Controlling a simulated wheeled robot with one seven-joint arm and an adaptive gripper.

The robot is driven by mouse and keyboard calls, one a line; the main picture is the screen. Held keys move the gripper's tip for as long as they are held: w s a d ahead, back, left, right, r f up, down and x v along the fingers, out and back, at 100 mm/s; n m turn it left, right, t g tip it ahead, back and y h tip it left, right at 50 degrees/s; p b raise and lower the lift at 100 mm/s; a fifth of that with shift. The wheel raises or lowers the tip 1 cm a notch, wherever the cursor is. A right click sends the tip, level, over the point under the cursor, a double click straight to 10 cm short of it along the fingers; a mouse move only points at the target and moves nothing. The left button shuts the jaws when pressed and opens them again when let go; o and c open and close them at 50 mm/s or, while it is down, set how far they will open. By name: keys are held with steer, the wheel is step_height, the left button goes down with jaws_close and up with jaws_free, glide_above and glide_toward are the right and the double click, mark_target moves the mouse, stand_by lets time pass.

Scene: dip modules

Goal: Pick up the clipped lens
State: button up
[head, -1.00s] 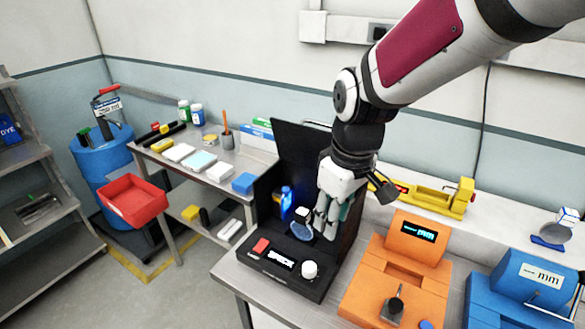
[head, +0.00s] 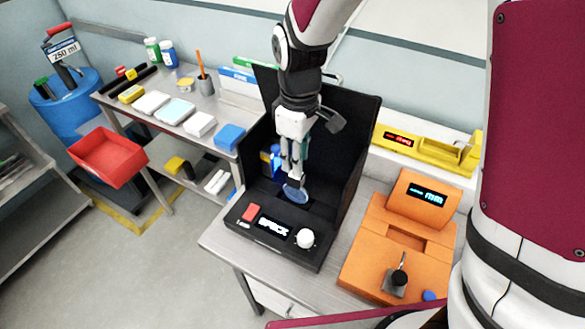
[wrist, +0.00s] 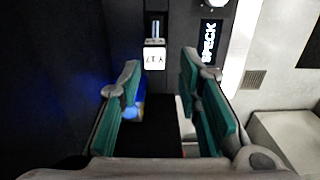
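The clipped lens (head: 295,194) is a clear bluish disc inside the black inspection box, just behind the control panel. In the wrist view a white tag (wrist: 154,59) with dark print shows beyond my fingertips, with a narrow pale strip above it that may be the lens seen edge-on. My gripper (head: 291,174) points down into the box, close above and behind the lens in the head view. In the wrist view my gripper (wrist: 160,72) is open, its teal-padded fingers apart with nothing between them. My fingers may hide the clip in the head view.
The black box's panels (head: 352,125) stand around my gripper. Its control panel (head: 275,232) has a red button, a lit display and a white knob. A blue bottle (head: 276,160) stands at the left inside. An orange gauge (head: 400,245) is at the right.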

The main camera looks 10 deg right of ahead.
steer(key=shift+w+f, duration=0.1)
steer(key=shift+w, duration=0.1)
steer(key=shift+f, duration=0.35)
steer(key=p, duration=0.2)
glide_above(295, 201)
steer(key=shift+w+d+f, duration=0.1)
steer(key=shift+f, duration=2.7)
steer(key=shift+w+f, duration=0.1)
steer(key=shift+f, duration=2.7)
jaws_close()
